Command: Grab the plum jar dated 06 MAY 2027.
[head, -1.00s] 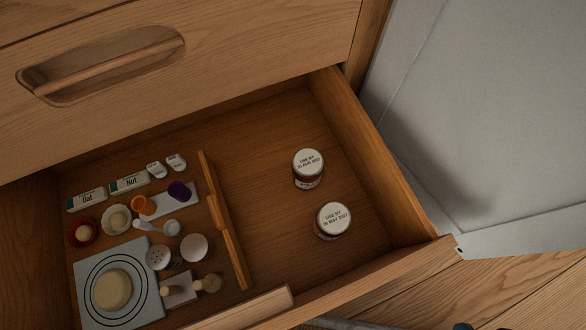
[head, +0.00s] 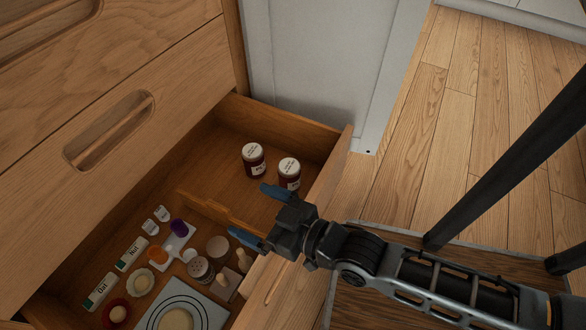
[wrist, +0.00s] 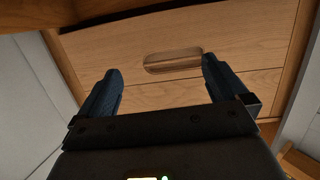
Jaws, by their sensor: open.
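Two dark red jars with white lids stand upright in the right compartment of the open drawer. The jar closer to the drawer front (head: 289,174) is the one whose lid showed a MAY 2027 date earlier; its day is too small to read surely. The other jar (head: 254,160), behind and left of it, showed AUG 2027. Lid print is not readable now. My gripper (head: 259,215) is open and empty, its blue fingers apart, above the drawer and short of the jars. In the wrist view my fingers (wrist: 161,68) frame only the cabinet; no jar shows there.
A wooden divider (head: 221,211) separates the jars from several small items, including Oat and Nut boxes (head: 131,253) and a shaker (head: 201,269). The drawer's right wall (head: 280,125) is near the jars. A dark bar (head: 500,165) crosses at right.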

